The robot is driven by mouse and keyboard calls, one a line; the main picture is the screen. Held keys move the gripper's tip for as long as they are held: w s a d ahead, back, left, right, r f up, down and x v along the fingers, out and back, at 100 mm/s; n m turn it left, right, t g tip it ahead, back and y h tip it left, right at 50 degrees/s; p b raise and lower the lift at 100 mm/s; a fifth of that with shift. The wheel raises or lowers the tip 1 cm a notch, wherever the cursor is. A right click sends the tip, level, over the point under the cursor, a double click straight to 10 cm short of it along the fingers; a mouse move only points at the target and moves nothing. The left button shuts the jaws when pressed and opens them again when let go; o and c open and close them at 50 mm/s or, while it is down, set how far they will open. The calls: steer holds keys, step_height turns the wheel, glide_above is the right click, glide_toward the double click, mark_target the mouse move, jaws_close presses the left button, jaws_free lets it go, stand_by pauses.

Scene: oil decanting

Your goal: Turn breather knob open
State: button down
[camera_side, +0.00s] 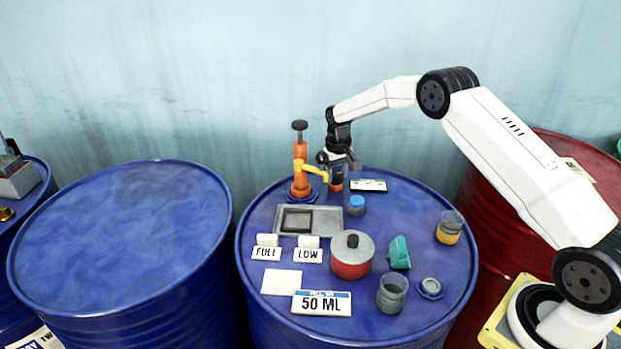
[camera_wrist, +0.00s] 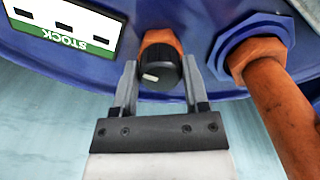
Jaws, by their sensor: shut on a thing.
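The breather knob (camera_wrist: 162,69) is black and round with a white pointer mark, set on an orange fitting (camera_wrist: 160,38) at the rim of the blue drum. In the wrist view the mark points to the lower left. My gripper (camera_wrist: 158,75) has one finger on either side of the knob and is shut on it. In the side view my gripper (camera_side: 338,164) hangs over the back of the drum and hides the knob. Only the orange fitting (camera_side: 336,185) shows below it.
The orange hand pump (camera_side: 300,170) with a yellow spout stands close left of my gripper, and its base shows in the wrist view (camera_wrist: 262,65). A STOCK label (camera_wrist: 68,22) lies beside the knob. A blue-capped jar (camera_side: 356,204), red pot (camera_side: 351,268) and beakers stand further forward.

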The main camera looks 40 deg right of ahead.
mark_target(337, 174)
steer(key=shift+c, duration=0.5)
jaws_free()
steer(key=shift+r, duration=3.9)
